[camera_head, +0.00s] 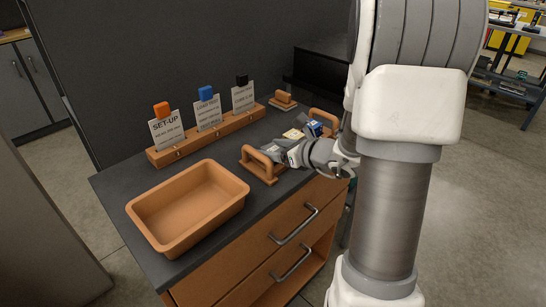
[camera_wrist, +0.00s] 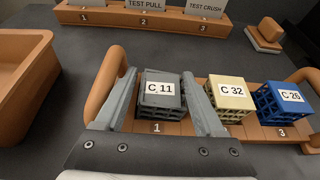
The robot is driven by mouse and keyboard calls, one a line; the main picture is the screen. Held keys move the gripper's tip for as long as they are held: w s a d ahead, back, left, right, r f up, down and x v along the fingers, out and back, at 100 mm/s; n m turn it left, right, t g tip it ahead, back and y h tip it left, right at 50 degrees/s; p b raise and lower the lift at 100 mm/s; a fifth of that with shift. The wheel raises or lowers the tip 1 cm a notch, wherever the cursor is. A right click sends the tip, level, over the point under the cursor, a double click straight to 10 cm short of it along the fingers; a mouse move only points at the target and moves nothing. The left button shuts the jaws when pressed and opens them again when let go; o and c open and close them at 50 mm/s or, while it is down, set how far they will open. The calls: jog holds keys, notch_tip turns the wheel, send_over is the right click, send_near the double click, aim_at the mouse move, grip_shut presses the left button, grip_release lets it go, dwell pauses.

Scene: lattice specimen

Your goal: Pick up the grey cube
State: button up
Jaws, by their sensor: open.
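The grey cube (camera_wrist: 161,106) is a lattice block labelled C 11. It sits at place 1 of an orange wooden rack (camera_wrist: 115,126) with handles. My gripper (camera_wrist: 163,85) is open, with one finger on each side of the grey cube in the wrist view. I cannot tell whether the fingers touch it. In the head view my gripper (camera_head: 278,152) is low over the rack (camera_head: 262,172), and the grey cube is hard to make out there.
A cream cube (camera_wrist: 230,92) labelled C 32 stands close right of the gripper, with a blue cube (camera_wrist: 280,100) labelled C 26 beyond. An empty orange tray (camera_head: 165,237) lies left on the dark countertop (camera_head: 118,190). A card holder (camera_head: 190,146) stands behind. A rack handle (camera_wrist: 105,80) rises beside the left finger.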

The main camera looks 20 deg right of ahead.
jog(key=shift+x, duration=0.9)
jog(key=shift+c, duration=0.3)
jog(key=c, duration=1)
jog(key=shift+r, duration=0.1)
jog(key=shift+c, duration=0.2)
